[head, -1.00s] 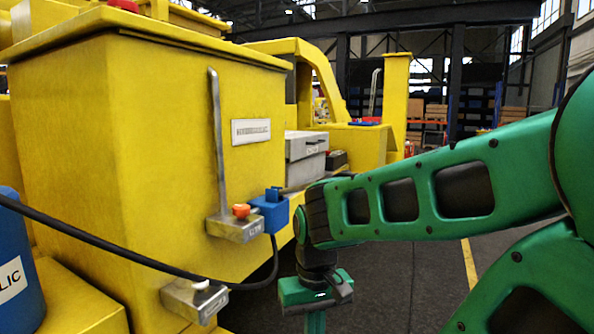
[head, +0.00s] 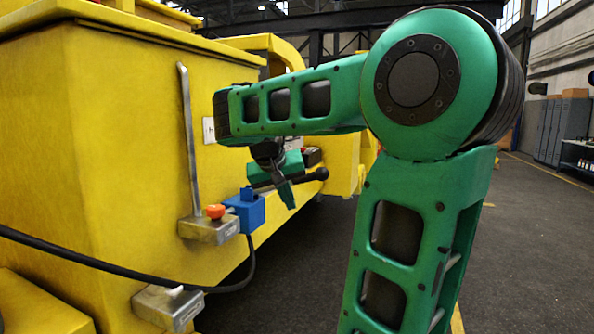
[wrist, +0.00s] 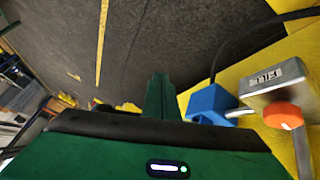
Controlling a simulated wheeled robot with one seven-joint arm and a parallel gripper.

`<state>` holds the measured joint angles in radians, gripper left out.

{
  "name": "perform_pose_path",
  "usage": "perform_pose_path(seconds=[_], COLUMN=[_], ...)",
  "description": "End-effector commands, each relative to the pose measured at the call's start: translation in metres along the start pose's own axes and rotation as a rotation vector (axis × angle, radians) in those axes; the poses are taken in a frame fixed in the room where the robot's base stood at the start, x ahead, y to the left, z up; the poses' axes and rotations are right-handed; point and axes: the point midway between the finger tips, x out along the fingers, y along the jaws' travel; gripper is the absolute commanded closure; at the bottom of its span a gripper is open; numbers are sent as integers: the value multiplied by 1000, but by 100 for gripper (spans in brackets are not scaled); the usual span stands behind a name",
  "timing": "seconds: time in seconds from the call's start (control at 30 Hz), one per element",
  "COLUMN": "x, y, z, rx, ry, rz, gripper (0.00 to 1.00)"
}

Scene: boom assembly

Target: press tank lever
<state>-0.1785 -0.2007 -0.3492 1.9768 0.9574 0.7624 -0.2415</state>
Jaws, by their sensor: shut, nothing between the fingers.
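The tall grey metal lever (head: 189,135) stands upright against the side of the yellow tank (head: 120,160). Its grey base block (head: 208,229) carries an orange knob (head: 216,211) and a small label. A blue block (head: 246,212) adjoins this base on the right. My gripper (head: 290,200) is right of the lever and the blue block, apart from both, with its fingers pointing down. In the wrist view my shut, empty fingers (wrist: 159,97) are left of the blue block (wrist: 212,104), the orange knob (wrist: 282,116) and the base block (wrist: 272,86).
A black hose (head: 100,268) runs across the tank's front and loops up near the blue block. A second grey block (head: 165,306) sits lower on the tank. A black-knobbed handle (head: 318,174) shows behind my gripper. Open dark floor (head: 540,260) lies to the right.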

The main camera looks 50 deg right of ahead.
Motion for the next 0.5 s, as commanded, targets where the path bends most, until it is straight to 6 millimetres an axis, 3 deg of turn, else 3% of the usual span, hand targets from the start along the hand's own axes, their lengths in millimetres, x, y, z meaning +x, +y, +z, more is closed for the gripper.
perform_pose_path(seconds=[0.03, 0.1, 0.2, 0.33, 0.5], x=[-17, -40, -72, -102, -117], y=[-4, 0, 4, 8, 12], z=[-31, -63, -91, -107, -112], rx=[27, 71, 128, 180, 209], ry=[61, 131, 206, 262, 285], rz=[46, 114, 194, 263, 298], gripper=[100, 100, 100, 100, 100])
